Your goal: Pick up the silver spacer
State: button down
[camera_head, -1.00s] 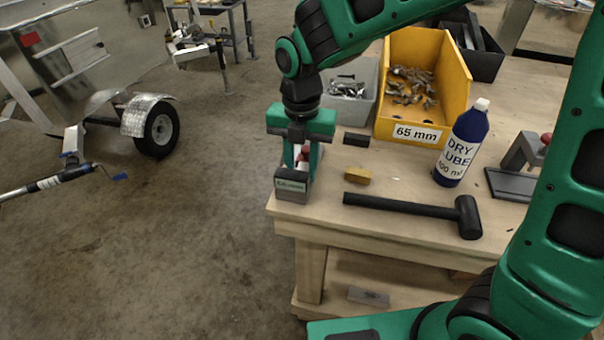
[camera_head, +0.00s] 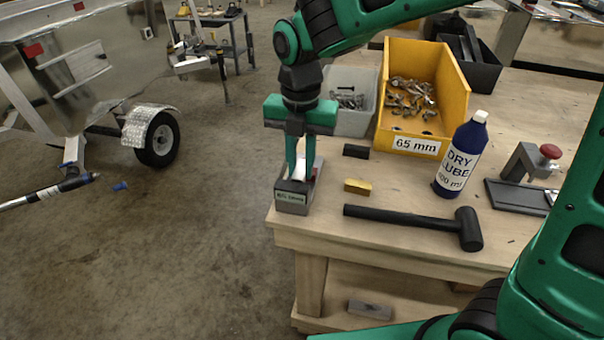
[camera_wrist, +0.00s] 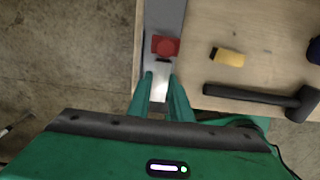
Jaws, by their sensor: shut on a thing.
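The fingers hide part of the spacer in the head view.
A red piece (camera_wrist: 165,46) shows just beyond the fingertips in the wrist view. A yellow block (camera_head: 357,186), a black hammer (camera_head: 400,212) and a blue lube bottle (camera_head: 461,157) are to the right. Behind are a grey bin (camera_head: 352,118) and a yellow bin (camera_head: 416,147).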

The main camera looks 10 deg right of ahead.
jog(key=s+a+r, duration=0.6)
jog(key=s+a, duration=0.1)
jog(key=a, duration=0.2)
jog(key=shift+a+r, duration=0.15)
jog(key=shift+r, duration=0.15)
jog(key=shift+s, duration=0.1)
